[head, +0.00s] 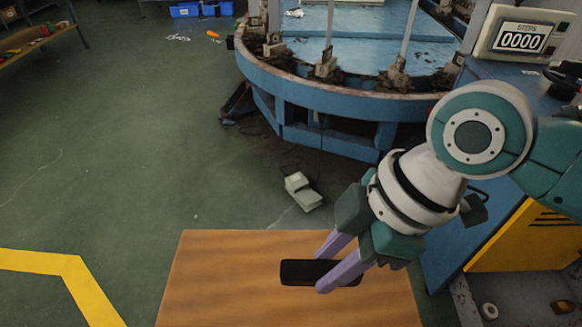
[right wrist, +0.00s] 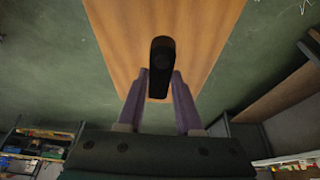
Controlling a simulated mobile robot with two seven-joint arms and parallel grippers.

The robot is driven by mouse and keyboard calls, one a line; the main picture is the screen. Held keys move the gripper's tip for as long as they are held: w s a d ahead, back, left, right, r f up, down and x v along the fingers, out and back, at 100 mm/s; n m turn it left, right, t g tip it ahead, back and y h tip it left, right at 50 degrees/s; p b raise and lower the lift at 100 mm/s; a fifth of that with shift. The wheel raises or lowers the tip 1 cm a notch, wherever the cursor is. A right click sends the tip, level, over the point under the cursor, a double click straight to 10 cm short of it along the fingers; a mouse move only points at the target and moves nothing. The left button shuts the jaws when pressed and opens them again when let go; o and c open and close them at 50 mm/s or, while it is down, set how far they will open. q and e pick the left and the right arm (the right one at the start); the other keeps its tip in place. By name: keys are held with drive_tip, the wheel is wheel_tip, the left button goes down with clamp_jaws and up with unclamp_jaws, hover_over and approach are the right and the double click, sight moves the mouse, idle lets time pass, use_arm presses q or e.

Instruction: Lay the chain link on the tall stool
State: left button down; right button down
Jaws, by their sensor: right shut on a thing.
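The chain link, a black, rounded, elongated bar, shows in the head view (head: 300,272) and in the right wrist view (right wrist: 161,58). My right gripper (head: 326,270) is shut on it, with one purple finger on each side; the fingers also show in the right wrist view (right wrist: 160,78). The tall stool's brown wooden top (head: 225,290) fills the bottom middle of the head view, and it lies behind the link in the right wrist view (right wrist: 115,25). The link is over the stool top. I cannot tell whether it touches the wood. My left gripper is not in view.
A round blue machine (head: 330,98) stands behind the stool. A grey foot pedal (head: 302,190) lies on the green floor. A blue bench with a counter display (head: 522,41) is at the right. The stool top left of the link is bare.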

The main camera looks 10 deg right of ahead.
sight(313, 297)
wheel_tip(313, 297, down, 4)
drive_tip(key=shift+r+b, duration=0.2)
drive_tip(key=shift+b, duration=0.2)
drive_tip(key=shift+f+b, duration=0.7)
drive_tip(key=shift+f, duration=1.05)
drive_tip(key=shift+f, duration=0.2)
drive_tip(key=c, duration=0.6)
unclamp_jaws()
drive_tip(key=shift+r, duration=0.1)
